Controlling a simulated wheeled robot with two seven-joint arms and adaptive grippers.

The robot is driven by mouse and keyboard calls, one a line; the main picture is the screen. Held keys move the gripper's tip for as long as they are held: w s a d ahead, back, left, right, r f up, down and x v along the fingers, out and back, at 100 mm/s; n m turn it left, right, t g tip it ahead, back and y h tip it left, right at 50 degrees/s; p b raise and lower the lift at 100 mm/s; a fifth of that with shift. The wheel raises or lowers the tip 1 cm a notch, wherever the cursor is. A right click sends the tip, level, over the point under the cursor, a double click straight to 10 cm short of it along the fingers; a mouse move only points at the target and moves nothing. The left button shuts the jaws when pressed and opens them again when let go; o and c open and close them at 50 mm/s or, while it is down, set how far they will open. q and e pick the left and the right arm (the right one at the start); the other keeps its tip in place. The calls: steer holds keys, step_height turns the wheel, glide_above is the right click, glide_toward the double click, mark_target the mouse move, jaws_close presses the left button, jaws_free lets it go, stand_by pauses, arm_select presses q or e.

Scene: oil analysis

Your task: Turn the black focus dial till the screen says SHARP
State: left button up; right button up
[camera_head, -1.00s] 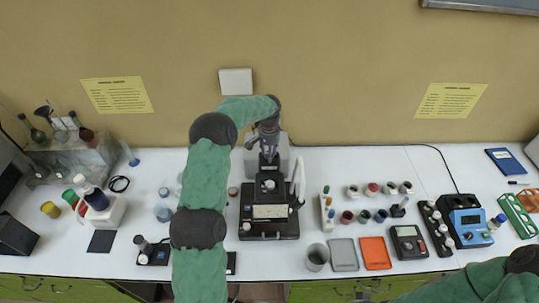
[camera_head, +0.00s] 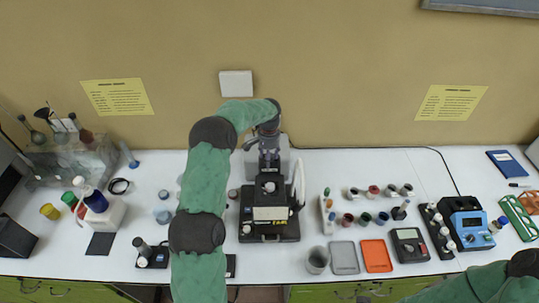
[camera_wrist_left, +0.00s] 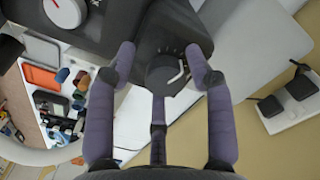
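The black focus dial (camera_wrist_left: 163,73) has a pale pointer line and sits on a dark housing with small marks around it. In the left wrist view, my left gripper (camera_wrist_left: 160,66) has its fingers spread around the dial, with gaps visible at both sides. In the head view, the left gripper (camera_head: 268,146) is over the back of the black instrument (camera_head: 246,214), and the dial is hidden there. A pale panel (camera_head: 268,213) on the instrument's front has small orange marks by its lower edge, too small to read. My right gripper is out of view.
Right of the instrument are a grey cup (camera_head: 317,260), grey tray (camera_head: 344,257), orange tray (camera_head: 376,255) and several small vials. A black cable runs along the back.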

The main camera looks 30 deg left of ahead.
arm_select(q)
steer(key=shift+w+r, duration=0.15)
steer(key=shift+w, duration=0.05)
steer(key=shift+r, duration=0.25)
step_height(320, 180, up, 11)
steer(key=shift+r, duration=0.15)
stand_by(0.7)
